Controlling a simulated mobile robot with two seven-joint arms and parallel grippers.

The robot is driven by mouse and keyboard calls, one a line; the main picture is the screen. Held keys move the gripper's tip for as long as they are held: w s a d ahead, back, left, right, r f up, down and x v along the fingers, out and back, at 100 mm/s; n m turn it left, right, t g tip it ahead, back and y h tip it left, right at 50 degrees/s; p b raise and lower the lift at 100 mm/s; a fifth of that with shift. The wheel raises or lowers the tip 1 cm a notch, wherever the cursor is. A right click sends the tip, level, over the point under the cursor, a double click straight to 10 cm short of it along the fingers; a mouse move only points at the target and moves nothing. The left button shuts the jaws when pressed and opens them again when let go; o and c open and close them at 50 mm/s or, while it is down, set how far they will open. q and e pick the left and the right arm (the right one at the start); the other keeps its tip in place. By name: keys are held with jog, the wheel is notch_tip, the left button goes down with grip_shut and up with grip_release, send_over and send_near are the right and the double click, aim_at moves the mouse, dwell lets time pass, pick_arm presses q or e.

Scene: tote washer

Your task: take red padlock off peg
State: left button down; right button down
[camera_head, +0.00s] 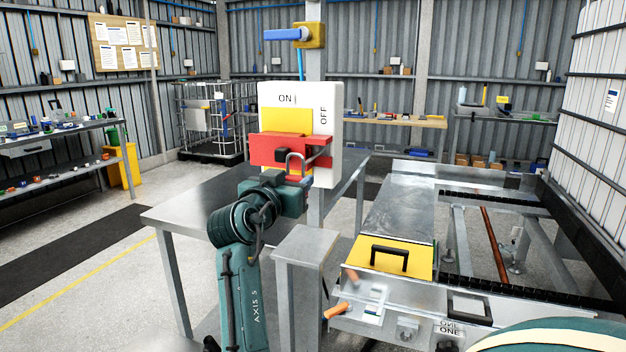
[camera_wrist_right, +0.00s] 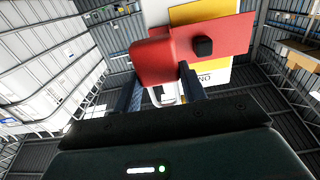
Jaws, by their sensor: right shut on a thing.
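My right gripper (camera_head: 294,182) is shut on the red padlock, just in front of the switch box. My left gripper is not in view.
The white switch box (camera_head: 329,115) marked ON and OFF carries a red plate (camera_head: 262,150) with a black knob and a yellow panel (camera_head: 285,121). A grey post stands behind it. A bare metal table (camera_head: 190,208) lies left; a yellow lid (camera_head: 391,256) lies right.

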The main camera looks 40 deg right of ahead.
jog(key=b+v, duration=0.2)
jog(key=v, duration=0.6)
dwell(0.9)
jog(key=shift+s+a, duration=0.1)
jog(key=shift+a, duration=0.05)
